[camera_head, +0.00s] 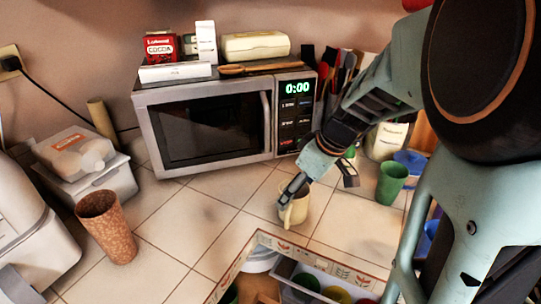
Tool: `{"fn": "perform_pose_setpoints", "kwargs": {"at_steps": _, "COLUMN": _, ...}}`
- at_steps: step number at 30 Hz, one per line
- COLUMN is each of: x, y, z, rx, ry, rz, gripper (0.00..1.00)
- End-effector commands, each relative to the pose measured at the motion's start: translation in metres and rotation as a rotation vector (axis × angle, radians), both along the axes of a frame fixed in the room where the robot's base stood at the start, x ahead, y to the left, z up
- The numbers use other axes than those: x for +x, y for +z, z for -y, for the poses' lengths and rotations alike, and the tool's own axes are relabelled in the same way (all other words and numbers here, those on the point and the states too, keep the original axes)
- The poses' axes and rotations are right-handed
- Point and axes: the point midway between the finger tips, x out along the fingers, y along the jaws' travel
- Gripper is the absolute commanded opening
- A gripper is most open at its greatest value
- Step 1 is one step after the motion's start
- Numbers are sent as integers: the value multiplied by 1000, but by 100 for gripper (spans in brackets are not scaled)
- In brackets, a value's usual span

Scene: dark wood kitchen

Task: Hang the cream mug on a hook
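The cream mug (299,211) stands upright on the tiled counter in front of the microwave, with its handle toward the lower left. My gripper (319,188) is right above and around it, with its fingers spread apart. One dark finger overlaps the left of the mug's rim and reaches down near the handle; the other is out to the right, apart from the mug. I cannot tell whether the left finger touches the mug or is inside it. No hook shows in this view.
A microwave (207,132) stands behind, with boxes on top. A green cup (391,183) and jar (387,140) are to the right. A brown cork-like cup (108,228) is at left. An open drawer (290,268) with cups is below the counter edge. Tiles left of the mug are clear.

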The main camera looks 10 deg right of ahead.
Motion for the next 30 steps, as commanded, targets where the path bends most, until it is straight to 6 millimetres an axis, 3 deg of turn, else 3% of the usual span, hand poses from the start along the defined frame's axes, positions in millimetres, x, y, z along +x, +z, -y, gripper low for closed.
{"fn": "perform_pose_setpoints", "kwargs": {"at_steps": 13, "x": 15, "y": -47, "z": -16, "rx": 0, "ry": 0, "rz": -1, "gripper": 75}}
{"fn": "perform_pose_setpoints", "kwargs": {"at_steps": 23, "x": 17, "y": -52, "z": -17, "rx": 1, "ry": 0, "rz": 1, "gripper": 75}}
{"fn": "perform_pose_setpoints", "kwargs": {"at_steps": 30, "x": 17, "y": -52, "z": -17, "rx": 0, "ry": 0, "rz": 1, "gripper": 49}}
